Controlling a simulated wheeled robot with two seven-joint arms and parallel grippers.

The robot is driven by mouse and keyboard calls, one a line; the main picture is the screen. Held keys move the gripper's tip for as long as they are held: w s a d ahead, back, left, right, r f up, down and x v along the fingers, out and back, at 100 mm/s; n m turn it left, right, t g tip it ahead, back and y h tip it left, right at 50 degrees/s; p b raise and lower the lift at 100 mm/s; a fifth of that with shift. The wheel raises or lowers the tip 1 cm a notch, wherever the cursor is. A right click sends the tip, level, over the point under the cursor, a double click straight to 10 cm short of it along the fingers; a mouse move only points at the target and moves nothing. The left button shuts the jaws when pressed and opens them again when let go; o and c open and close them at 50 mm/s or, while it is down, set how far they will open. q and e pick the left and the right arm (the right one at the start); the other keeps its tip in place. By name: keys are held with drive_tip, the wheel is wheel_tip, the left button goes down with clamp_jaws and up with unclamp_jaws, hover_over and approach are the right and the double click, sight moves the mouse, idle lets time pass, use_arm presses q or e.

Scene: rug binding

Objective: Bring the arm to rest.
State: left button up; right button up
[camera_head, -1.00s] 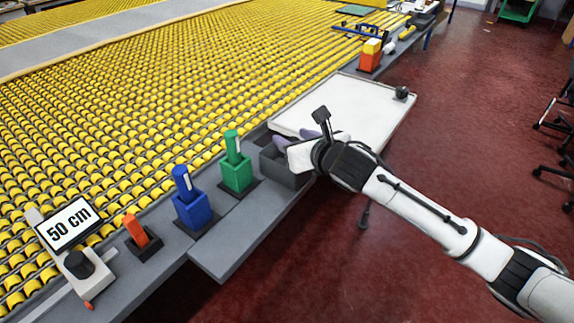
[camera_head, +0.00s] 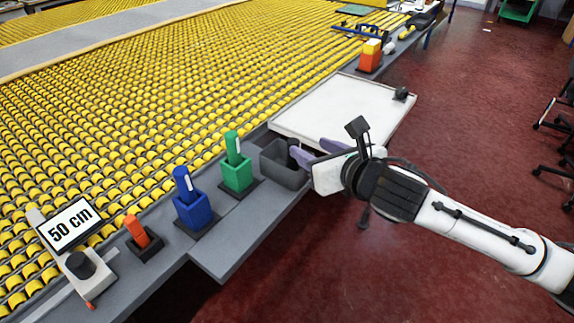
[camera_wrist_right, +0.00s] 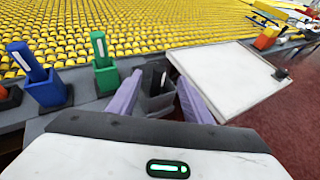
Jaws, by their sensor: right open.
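My right gripper (camera_head: 312,154) is open, its purple fingers apart, at the right side of the grey open box on the bench edge. In the right wrist view the two fingers of the right gripper (camera_wrist_right: 160,98) stand on either side of the grey box (camera_wrist_right: 153,104), which has a dark upright thing inside. The grey box (camera_head: 283,173) also shows in the head view, with a dark item poking up at its back. I cannot tell from these views whether the fingers touch the box. My left gripper is not in view.
A blue holder (camera_head: 196,212), a green holder (camera_head: 238,174) and an orange piece (camera_head: 136,230) stand along the bench, left of the box. A "50 cm" display (camera_head: 69,226) is at the far left. A white board (camera_head: 340,112) lies behind.

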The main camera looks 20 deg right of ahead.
idle(0.3)
drive_tip(key=s+a+f+m+g+y, duration=0.1)
drive_tip(key=s+a+f+m, duration=0.25)
drive_tip(key=f+m, duration=0.45)
drive_tip(key=s+a+f+m+g+y, duration=0.15)
drive_tip(key=s+f+m, duration=0.25)
drive_tip(key=f+m, duration=0.45)
drive_tip(key=s+d+f+m+g+h, duration=0.1)
drive_tip(key=s+f+m+g+h, duration=0.1)
drive_tip(key=s+f+m, duration=1.4)
drive_tip(key=s+m, duration=0.2)
drive_tip(key=m, duration=0.1)
drive_tip(key=shift+s+d+f, duration=0.2)
drive_tip(key=shift+s+d, duration=0.1)
drive_tip(key=shift+d, duration=0.1)
